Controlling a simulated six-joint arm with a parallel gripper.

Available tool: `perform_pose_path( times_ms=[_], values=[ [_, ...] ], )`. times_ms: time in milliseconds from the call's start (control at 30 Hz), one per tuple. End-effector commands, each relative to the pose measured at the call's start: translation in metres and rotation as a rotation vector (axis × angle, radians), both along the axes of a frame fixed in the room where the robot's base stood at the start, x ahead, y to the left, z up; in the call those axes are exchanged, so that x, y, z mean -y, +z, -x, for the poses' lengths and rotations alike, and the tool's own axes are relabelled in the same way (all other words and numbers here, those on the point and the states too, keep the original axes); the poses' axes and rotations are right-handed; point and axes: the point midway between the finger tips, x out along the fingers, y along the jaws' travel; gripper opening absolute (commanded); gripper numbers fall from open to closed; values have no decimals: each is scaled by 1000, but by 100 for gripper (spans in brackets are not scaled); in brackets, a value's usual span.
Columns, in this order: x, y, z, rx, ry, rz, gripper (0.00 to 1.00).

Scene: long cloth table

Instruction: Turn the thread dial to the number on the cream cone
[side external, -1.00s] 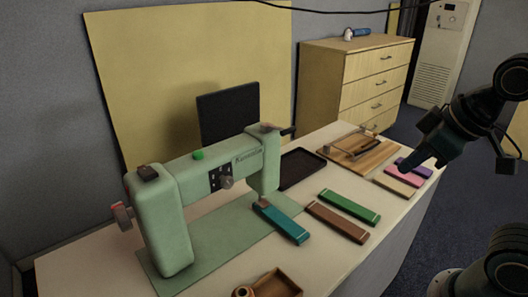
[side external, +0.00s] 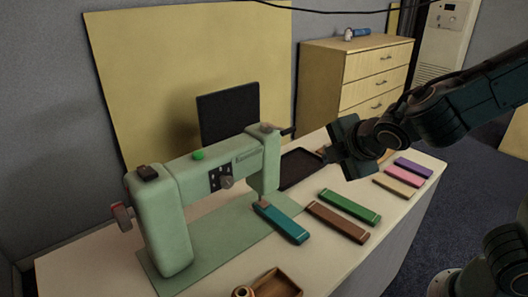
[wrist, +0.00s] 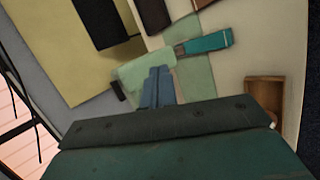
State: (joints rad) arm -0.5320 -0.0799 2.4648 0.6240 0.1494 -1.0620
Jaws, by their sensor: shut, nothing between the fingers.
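The pale green sewing machine (side external: 210,170) stands on a green base at the left of the table. Its dial (side external: 226,182) is a small grey knob beside a black panel with pale marks on the front. The numbers are too small to read. I cannot make out a cream cone in either view. My gripper (side external: 336,152) is in the air to the right of the machine, apart from it, shut and empty. In the wrist view my gripper's closed fingers (wrist: 158,86) overlap the pale green machine (wrist: 135,74) in the picture; the dial cannot be made out there.
A teal bar (side external: 283,223) lies by the machine's base, with brown (side external: 337,222) and green (side external: 348,206) bars to its right. Pink (side external: 404,174) and purple (side external: 413,167) bars lie farther right. A wooden tray (side external: 278,286) is at the front, a black tray (side external: 298,167) behind.

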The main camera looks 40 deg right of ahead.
Motion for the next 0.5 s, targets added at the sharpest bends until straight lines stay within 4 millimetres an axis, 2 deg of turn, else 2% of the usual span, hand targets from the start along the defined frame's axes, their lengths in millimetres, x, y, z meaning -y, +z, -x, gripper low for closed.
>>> perform_pose_path(
  times_ms=[267, 500],
  values=[
    [-35, -11, -29, 18, 295, 357, 0],
    [-76, -19, -46, 49, 556, 693, 0]
  ],
)
